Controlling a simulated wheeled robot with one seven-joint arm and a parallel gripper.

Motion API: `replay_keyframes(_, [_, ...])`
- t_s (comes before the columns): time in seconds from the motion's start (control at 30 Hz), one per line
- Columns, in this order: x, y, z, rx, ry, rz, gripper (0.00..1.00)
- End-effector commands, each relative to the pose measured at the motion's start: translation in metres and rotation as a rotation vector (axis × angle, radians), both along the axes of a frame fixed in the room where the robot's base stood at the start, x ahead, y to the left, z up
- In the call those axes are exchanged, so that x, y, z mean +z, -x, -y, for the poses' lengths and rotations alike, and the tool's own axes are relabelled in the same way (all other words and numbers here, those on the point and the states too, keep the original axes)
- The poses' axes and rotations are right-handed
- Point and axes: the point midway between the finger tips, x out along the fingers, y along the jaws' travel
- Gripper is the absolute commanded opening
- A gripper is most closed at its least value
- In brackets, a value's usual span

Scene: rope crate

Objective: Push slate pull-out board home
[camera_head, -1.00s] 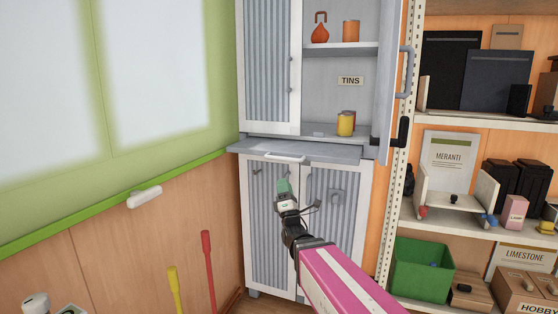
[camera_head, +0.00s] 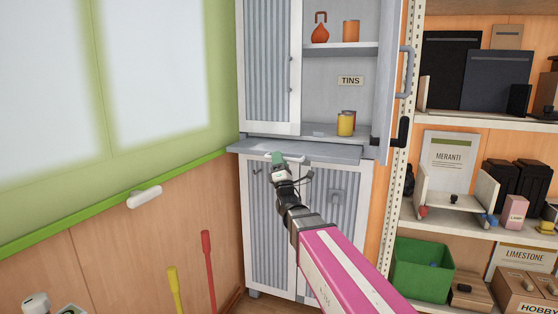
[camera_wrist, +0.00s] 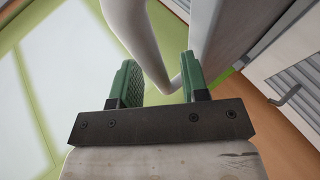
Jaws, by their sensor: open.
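The slate pull-out board (camera_head: 335,153) sticks out of the cupboard between its upper and lower parts, with a pale bar handle on its front edge. My gripper (camera_head: 277,157), with green fingers, is at this front edge and covers much of the handle. In the wrist view the pale handle (camera_wrist: 150,45) passes between the open fingers of my gripper (camera_wrist: 160,84), close to the right fingertip. I cannot tell whether they touch. The grey board edge (camera_wrist: 212,35) lies beyond the right finger.
The upper cupboard door (camera_head: 388,85) stands open on the right, and a yellow tin (camera_head: 345,124) stands inside above the board. The lower doors (camera_head: 335,225) are shut. A shelf rack (camera_head: 480,120) stands to the right. A green-railed wall (camera_head: 110,200) is at the left.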

Motion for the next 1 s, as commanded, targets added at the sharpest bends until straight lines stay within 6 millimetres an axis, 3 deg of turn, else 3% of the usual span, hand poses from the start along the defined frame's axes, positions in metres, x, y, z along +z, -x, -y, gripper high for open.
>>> replay_keyframes(0.33, [0.003,-0.002,-0.001,0.000,0.000,0.000,0.41])
replay_keyframes(0.47, [0.003,-0.002,-0.001,0.000,0.000,0.000,0.00])
replay_keyframes(0.77, [0.002,-0.011,0.002,-0.001,0.000,-0.001,0.00])
replay_keyframes(1.0, [0.002,-0.061,0.018,-0.003,0.000,-0.001,0.00])
